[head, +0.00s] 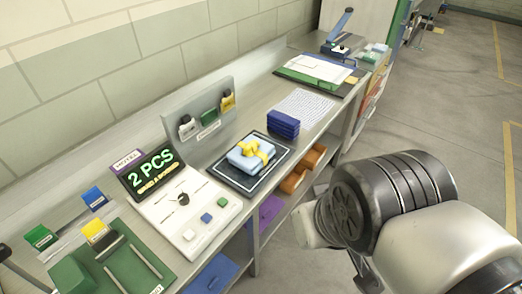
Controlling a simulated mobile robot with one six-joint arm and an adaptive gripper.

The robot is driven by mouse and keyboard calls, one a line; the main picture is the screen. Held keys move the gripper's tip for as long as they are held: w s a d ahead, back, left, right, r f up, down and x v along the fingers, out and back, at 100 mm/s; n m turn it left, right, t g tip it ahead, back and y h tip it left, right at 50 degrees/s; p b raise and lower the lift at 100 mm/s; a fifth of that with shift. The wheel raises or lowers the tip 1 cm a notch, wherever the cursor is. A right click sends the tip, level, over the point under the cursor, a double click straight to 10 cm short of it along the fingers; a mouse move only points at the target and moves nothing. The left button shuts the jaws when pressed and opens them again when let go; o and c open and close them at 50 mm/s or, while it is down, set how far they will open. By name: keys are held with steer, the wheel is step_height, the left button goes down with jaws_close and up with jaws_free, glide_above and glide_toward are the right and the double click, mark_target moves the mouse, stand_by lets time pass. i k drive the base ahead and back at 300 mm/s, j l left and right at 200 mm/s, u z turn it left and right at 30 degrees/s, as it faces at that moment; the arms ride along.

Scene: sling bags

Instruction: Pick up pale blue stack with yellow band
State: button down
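The pale blue stack (240,161) with a yellow band (262,151) tied around it lies on a dark mat (226,176) with a white border line, near the middle of the bench. A yellow bow or knot sits on its top. My arm fills the lower right of the head view, to the right of the bench and apart from the stack. The fingers of my gripper do not show.
A dark blue stack (283,124) stands just behind the mat, beside a white patterned sheet (304,106). A grey upright board (203,118) stands at the wall side. A white panel (187,212) with small blocks and a "2 PCS" sign (150,172) lie to the left. Open floor (440,110) lies right of the bench.

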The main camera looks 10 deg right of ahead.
mark_target(252, 153)
steer(key=i+l, duration=0.1)
steer(key=i, duration=0.45)
steer(key=i+l+u, duration=0.1)
steer(key=i, duration=0.45)
